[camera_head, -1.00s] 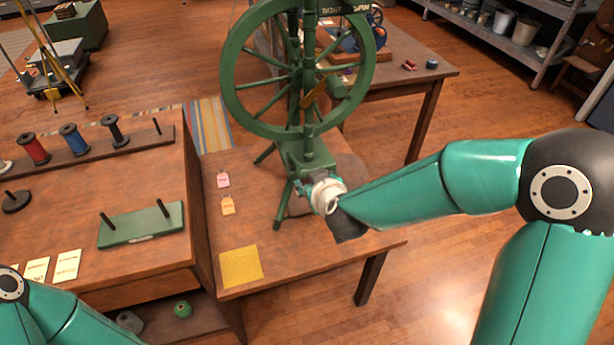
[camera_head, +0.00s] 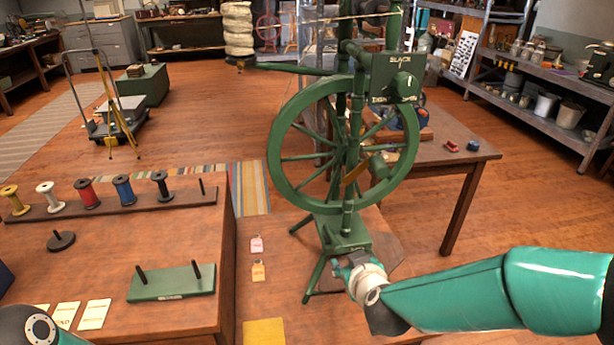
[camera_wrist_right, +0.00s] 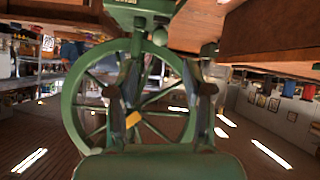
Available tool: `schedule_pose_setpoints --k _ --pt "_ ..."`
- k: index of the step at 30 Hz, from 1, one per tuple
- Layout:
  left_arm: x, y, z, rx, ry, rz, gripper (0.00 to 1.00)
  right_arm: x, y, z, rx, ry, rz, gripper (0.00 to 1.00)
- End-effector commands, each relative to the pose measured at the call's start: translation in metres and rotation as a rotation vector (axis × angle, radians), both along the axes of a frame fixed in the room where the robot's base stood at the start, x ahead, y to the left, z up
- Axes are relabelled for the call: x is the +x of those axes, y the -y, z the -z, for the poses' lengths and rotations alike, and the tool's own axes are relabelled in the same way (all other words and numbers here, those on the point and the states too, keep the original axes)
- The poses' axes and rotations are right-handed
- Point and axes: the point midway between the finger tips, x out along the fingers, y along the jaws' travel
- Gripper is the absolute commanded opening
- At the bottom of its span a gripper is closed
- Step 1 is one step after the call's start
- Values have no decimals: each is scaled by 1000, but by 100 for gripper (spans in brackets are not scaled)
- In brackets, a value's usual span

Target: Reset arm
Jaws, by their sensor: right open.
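My right arm comes in from the lower right in the head view. Its gripper (camera_head: 350,264) is at the base of the green spinning wheel (camera_head: 345,140), in front of its legs; contact cannot be told. The gripper is open and I see nothing held in it. In the right wrist view the gripper fingers (camera_wrist_right: 165,95) stand apart, with the spinning wheel (camera_wrist_right: 70,115) behind them, appearing upside down. My left arm shows only as a link at the lower left of the head view; its gripper is out of frame.
A spool rack (camera_head: 125,202) with several spools and a green two-peg stand (camera_head: 172,284) are on the left table. Pink (camera_head: 256,245) and orange (camera_head: 258,271) tags and a yellow cloth (camera_head: 264,332) lie near the spinning wheel. Another table (camera_head: 470,160) stands behind on the right.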

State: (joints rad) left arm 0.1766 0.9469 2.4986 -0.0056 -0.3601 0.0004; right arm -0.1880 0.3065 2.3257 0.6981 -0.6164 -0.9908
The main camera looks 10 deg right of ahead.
Motion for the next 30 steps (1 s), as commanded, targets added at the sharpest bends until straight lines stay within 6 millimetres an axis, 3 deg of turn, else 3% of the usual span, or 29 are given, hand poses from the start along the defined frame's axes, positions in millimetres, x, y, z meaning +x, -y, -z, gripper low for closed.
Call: schedule_pose_setpoints --k 2,5,8,10,14,15,18,20,22,30 --pt "0 0 -4 0 0 0 77 0 5 -1 0 -6 10 51" --pt "0 0 -15 0 0 0 77 -2 16 15 -8 -63 33 51" --pt "0 0 -31 0 0 0 77 -15 27 54 -26 -176 42 51" --pt "0 0 -44 0 0 0 77 -35 30 91 -41 -284 13 51" --pt "0 0 -66 0 0 0 77 -95 18 163 42 -512 -41 51" --pt "0 0 -71 0 0 0 77 -118 10 181 92 -585 -50 51" --pt "0 0 -81 0 0 0 77 -178 -15 214 239 -760 -50 51" --pt "0 0 -82 0 0 0 77 -209 -32 225 328 -853 -35 51" --pt "0 0 -78 0 0 0 77 -227 -46 230 404 -915 -9 51" --pt "0 0 -77 0 0 0 77 -238 -55 226 532 -978 141 51"
